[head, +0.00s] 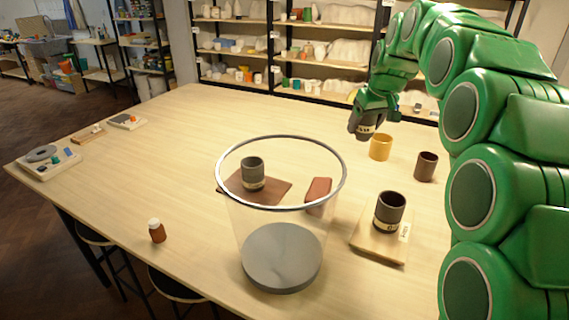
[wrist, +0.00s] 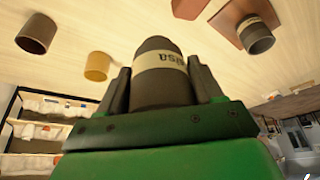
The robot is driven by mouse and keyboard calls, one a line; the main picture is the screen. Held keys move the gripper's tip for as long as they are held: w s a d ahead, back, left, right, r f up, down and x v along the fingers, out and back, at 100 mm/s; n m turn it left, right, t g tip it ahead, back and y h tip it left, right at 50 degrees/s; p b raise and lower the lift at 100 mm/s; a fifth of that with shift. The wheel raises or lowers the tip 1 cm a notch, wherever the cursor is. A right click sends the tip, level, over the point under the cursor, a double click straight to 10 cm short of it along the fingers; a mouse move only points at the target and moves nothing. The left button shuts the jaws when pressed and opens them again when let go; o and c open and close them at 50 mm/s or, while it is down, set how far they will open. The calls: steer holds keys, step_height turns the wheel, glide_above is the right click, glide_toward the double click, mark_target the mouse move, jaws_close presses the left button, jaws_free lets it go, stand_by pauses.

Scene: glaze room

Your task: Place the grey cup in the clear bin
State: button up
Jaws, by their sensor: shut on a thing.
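My gripper (head: 370,115) is shut on a dark grey cup (wrist: 160,75) with a cream lettered band. The held cup is also in the head view (head: 361,122), raised above the table behind the yellow cup. The clear bin (head: 232,212), a tall see-through tub with a grey rim and grey floor, stands at the table's front middle; my gripper is behind and right of it, well apart. Another dark grey cup with a cream band (head: 252,172) stands on a brown board, seen through the bin's wall. A similar cup (head: 389,210) stands on a light wooden board to the right.
A yellow cup (head: 381,147) and a brown cup (head: 425,167) stand at the right. A reddish-brown block (head: 318,190) lies behind the bin. A small brown bottle (head: 157,232) stands front left. Small trays lie on the left edge. The table's middle back is clear.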

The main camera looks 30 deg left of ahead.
mark_target(358, 134)
steer(key=shift+n, duration=0.5)
steer(key=r, duration=0.2)
steer(key=s+r, duration=0.1)
steer(key=r, duration=0.1)
steer(key=a+r, duration=0.1)
steer(key=r, duration=0.2)
steer(key=shift+s+a, duration=0.1)
steer(key=shift+s, duration=0.15)
steer(key=s+a+n+g, duration=0.2)
steer(key=s+a+n, duration=0.3)
steer(key=s, duration=0.5)
steer(key=s+a+n+g, duration=0.25)
steer(key=s+n, duration=0.35)
steer(key=s, duration=0.4)
steer(key=s+a+n+g, duration=0.2)
steer(key=s+a+n, duration=0.35)
steer(key=s, duration=0.45)
steer(key=shift+n, duration=0.25)
steer(key=shift+w+d+f, duration=0.1)
steer(key=shift+d+f, duration=0.05)
steer(key=shift+f, duration=4.55)
steer(key=shift+w+d+f, duration=0.1)
steer(key=shift+f, duration=4.55)
steer(key=shift+d+f, duration=0.15)
steer(key=shift+f, duration=4.55)
steer(key=shift+f, duration=0.1)
steer(key=o, duration=1.2)
steer(key=shift+o, duration=0.2)
